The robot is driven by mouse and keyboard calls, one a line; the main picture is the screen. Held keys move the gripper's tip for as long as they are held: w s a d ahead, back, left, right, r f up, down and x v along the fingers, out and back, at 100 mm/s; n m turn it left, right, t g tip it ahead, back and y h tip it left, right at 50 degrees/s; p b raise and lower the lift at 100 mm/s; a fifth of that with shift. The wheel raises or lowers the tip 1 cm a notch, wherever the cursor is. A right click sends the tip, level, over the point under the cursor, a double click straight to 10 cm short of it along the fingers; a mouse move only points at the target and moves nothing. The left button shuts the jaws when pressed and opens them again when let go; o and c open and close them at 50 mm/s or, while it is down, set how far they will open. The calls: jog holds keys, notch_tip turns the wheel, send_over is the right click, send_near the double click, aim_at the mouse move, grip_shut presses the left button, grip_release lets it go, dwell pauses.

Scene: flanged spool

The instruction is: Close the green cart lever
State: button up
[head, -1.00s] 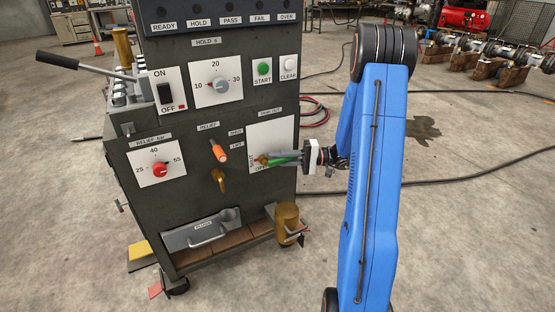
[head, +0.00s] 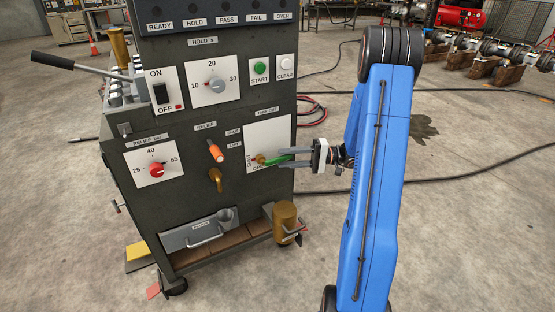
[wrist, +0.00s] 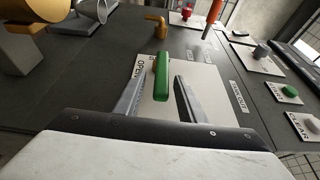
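The green lever (head: 275,160) sits on a white plate (head: 283,133) on the right side of the cart's front panel. Its handle runs to the right from a brass pivot. In the wrist view the green lever (wrist: 161,78) stands between my two fingers, with the word OPEN on the plate to its left. My gripper (head: 286,158) reaches in from the right, and its fingers are apart around the handle's end. In the wrist view my gripper (wrist: 162,84) is open with a gap on each side of the lever. Contact does not show.
An orange-handled lever (head: 216,152) and a brass tap (head: 216,179) are left of the plate. Green START (head: 260,68) and white CLEAR (head: 286,63) buttons are above. A brass cylinder (head: 287,221) stands on the low shelf. The floor right of the cart is mostly clear.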

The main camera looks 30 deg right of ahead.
jog(key=v, duration=1.3)
jog(key=s+a+r+n+g+h, duration=0.1)
jog(key=s+a+r+g+h, duration=0.15)
jog(key=a, duration=0.45)
jog(key=s+a+r+n+g+h, duration=0.1)
jog(key=s+a+r+g+h, duration=0.1)
jog(key=s+a, duration=0.35)
jog(key=s+a+r+n+g+h, duration=0.1)
jog(key=a+r+g+h, duration=0.15)
jog(key=a, duration=0.55)
jog(key=s+a+r+t+h, duration=0.2)
jog(key=s+h, duration=0.3)
jog(key=s, duration=0.3)
jog(key=s+a+r+n+t+h, duration=0.1)
jog(key=s+a+r+t+h, duration=0.1)
jog(key=s, duration=0.7)
jog(key=shift+s+a+n+t+h, duration=0.3)
jog(key=shift+a+t+h, duration=0.2)
jog(key=shift+a+h, duration=0.7)
jog(key=shift+d, duration=0.2)
